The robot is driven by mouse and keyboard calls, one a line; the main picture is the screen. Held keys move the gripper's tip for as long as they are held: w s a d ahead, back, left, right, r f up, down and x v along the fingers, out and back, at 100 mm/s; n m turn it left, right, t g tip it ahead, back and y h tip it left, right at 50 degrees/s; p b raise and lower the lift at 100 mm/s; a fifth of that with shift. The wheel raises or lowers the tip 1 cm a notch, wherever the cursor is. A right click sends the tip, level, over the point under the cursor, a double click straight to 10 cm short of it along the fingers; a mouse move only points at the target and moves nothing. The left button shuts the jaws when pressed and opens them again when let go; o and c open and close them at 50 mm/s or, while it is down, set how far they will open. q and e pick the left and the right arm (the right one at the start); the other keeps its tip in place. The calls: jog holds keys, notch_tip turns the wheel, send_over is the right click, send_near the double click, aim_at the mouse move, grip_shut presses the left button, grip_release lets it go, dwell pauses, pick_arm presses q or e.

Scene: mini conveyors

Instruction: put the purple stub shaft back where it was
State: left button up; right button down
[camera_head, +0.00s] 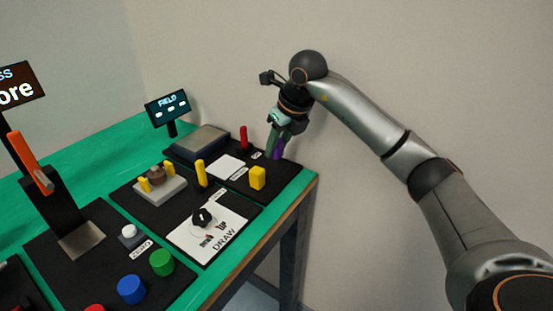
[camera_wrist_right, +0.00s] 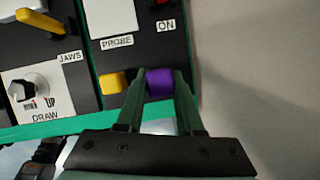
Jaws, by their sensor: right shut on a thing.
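The purple stub shaft (camera_wrist_right: 159,83) is between the fingers of my right gripper (camera_wrist_right: 160,88), which is shut on it. In the head view the purple shaft (camera_head: 279,149) shows just below my right gripper (camera_head: 276,143), at the right back of the bench, over or beside the black panel's edge. I cannot tell whether it touches the panel. In the right wrist view it sits to the right of a yellow block (camera_wrist_right: 112,83). My left gripper is not in view.
The yellow block (camera_head: 258,178) stands on the black panel near a white plate labelled PROBE (camera_wrist_right: 113,18). A red lever (camera_head: 244,138) and yellow lever (camera_head: 201,173) stand up nearby. A FIELD screen (camera_head: 168,107) is behind. The green bench (camera_head: 98,158) is bare at left back.

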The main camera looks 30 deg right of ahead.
aim_at(276, 157)
jog(key=shift+w+d+f, duration=0.2)
jog(key=shift+w+f, duration=0.15)
jog(key=shift+f, duration=0.2)
notch_tip(276, 157, down, 3)
jog(key=shift+r+b, duration=0.1)
jog(key=shift+b, duration=0.35)
jog(key=shift+w+f, duration=0.1)
jog(key=shift+f, duration=0.1)
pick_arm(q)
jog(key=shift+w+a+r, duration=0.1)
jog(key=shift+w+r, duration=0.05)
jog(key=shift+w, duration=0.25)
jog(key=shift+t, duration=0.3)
pick_arm(e)
jog(key=shift+f, duration=0.1)
jog(key=c, duration=0.5)
grip_release()
jog(key=shift+c, duration=0.2)
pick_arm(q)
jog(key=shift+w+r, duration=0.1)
